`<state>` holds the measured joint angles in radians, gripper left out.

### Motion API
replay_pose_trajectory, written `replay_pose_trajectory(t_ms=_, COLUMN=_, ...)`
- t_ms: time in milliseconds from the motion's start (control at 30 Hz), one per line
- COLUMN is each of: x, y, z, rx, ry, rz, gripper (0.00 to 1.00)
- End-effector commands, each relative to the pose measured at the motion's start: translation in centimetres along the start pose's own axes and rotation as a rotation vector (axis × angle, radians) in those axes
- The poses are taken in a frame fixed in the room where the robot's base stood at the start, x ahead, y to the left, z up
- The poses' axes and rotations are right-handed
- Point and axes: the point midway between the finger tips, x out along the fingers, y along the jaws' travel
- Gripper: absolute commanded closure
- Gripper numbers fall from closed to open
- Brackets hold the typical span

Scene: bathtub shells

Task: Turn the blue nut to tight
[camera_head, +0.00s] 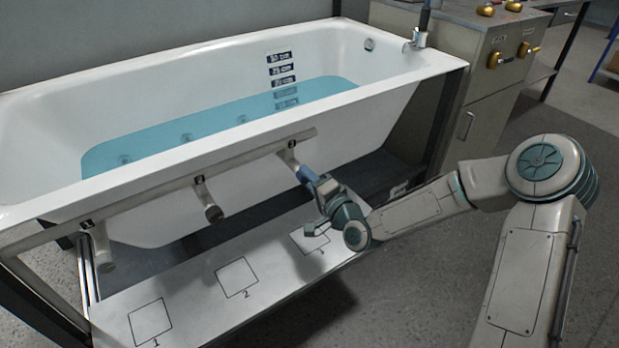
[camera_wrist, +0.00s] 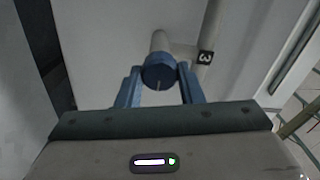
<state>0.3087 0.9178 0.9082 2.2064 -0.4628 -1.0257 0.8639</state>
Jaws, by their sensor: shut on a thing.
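The blue nut (camera_wrist: 159,72) sits on the end of the third pipe stub, beside the black label 3 (camera_wrist: 205,58). A thin light mark shows on the nut's face. My gripper (camera_wrist: 158,84) has its two blue fingers on either side of the nut and is shut on it. In the head view my gripper (camera_head: 308,176) reaches the right-hand stub (camera_head: 288,156) under the tub's front rail, and its fingers mostly hide the nut there.
The white bathtub (camera_head: 120,90) holds blue water (camera_head: 220,118). Two other stubs, the middle one (camera_head: 208,205) and the left one (camera_head: 103,255), hang from the rail (camera_head: 170,182). A white shelf (camera_head: 195,290) with numbered squares lies below. A grey cabinet (camera_head: 480,100) stands at the right.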

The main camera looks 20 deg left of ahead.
Motion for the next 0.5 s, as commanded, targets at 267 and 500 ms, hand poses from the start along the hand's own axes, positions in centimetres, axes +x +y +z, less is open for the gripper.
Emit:
replay_pose_trajectory(t_ms=267, x=-0.05, y=0.10, z=0.00, rx=0.008, ry=0.000, rz=0.002, gripper=0.89)
replay_pose_trajectory(t_ms=500, x=-0.05, y=0.10, z=0.00, rx=0.008, ry=0.000, rz=0.002, gripper=0.45)
